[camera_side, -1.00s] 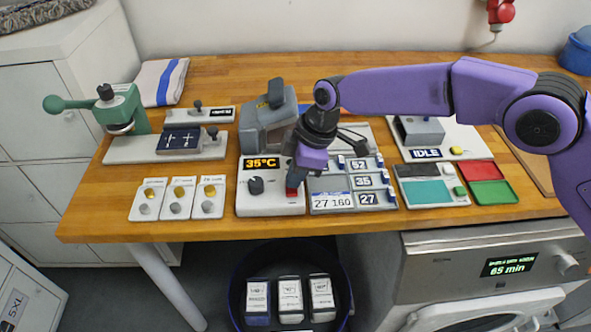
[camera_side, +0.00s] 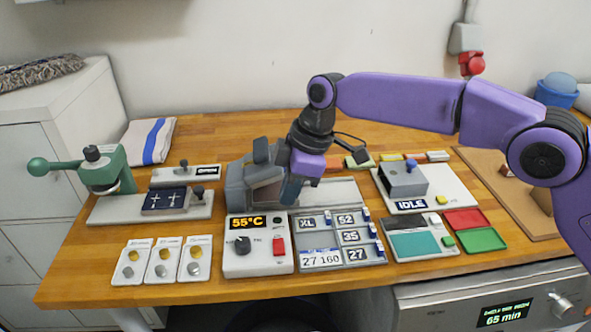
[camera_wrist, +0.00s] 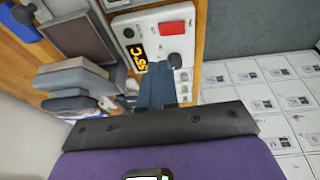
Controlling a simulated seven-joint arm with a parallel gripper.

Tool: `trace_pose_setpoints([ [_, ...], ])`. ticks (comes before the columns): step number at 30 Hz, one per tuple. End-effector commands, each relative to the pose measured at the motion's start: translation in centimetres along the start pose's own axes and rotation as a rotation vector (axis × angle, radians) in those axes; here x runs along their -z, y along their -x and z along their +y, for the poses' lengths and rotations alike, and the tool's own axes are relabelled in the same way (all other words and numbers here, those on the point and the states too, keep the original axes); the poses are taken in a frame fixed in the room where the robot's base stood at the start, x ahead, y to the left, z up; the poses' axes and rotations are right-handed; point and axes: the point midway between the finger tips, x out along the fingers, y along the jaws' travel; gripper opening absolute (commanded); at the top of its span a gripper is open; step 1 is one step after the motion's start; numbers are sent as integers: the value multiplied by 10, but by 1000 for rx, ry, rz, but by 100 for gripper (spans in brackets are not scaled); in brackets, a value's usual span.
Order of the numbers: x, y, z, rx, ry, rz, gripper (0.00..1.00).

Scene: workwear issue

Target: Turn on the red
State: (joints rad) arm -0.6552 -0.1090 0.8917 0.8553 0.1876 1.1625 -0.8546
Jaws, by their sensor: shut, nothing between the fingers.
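A white control box (camera_side: 257,262) at the front of the bench carries a red switch (camera_side: 279,246), a dark knob (camera_side: 242,245) and a display (camera_side: 247,222) reading 55°C. I cannot tell which way the switch is set. My gripper (camera_side: 289,197) is shut and empty, above and behind the box, beside the grey press (camera_side: 260,185). Its closed fingers (camera_wrist: 160,72) point down and are apart from the switch.
A size and number board (camera_side: 340,240) lies right of the box, and several small cards with discs (camera_side: 163,260) lie left. A green-handled press (camera_side: 105,172) stands at far left. An IDLE unit (camera_side: 410,180) and red and green trays (camera_side: 466,219) are at right.

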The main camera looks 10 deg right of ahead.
Motion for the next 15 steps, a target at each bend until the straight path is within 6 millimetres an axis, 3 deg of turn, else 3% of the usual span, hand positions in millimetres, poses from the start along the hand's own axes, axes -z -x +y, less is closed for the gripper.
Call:
trace_pose_setpoints([
  [6, 0, 30, 9, -2, -1, 1, 0],
  [15, -1, 41, 11, 0, -1, 0, 0],
])
